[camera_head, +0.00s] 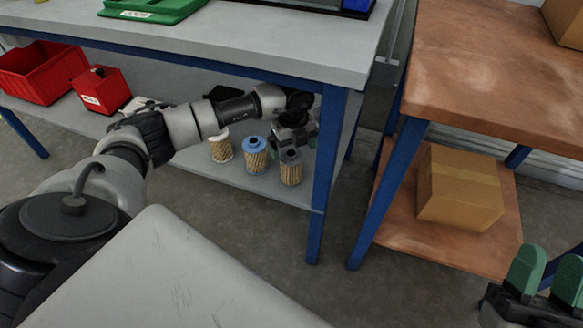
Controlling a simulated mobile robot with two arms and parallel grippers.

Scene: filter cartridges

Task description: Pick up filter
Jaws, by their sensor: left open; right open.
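Three filter cartridges with pleated tan sides stand upright in a row on the lower shelf (238,179) of the grey-topped workbench. The left one is a white-capped filter (221,149), the middle one a blue-capped filter (255,156), the right one a grey-capped filter (291,169). My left gripper (295,138) reaches under the benchtop and is just above and behind the grey-capped filter. Its fingers are dark and small, and whether they touch a filter is unclear. My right gripper (551,275), with green fingertips, is open and empty at the lower right, away from the filters.
A blue bench leg (326,150) stands just right of the filters, and the benchtop (300,45) is overhead. Red bins (42,72) sit at the shelf's left. A wooden table (490,80) has a cardboard box (458,188) on its lower shelf.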

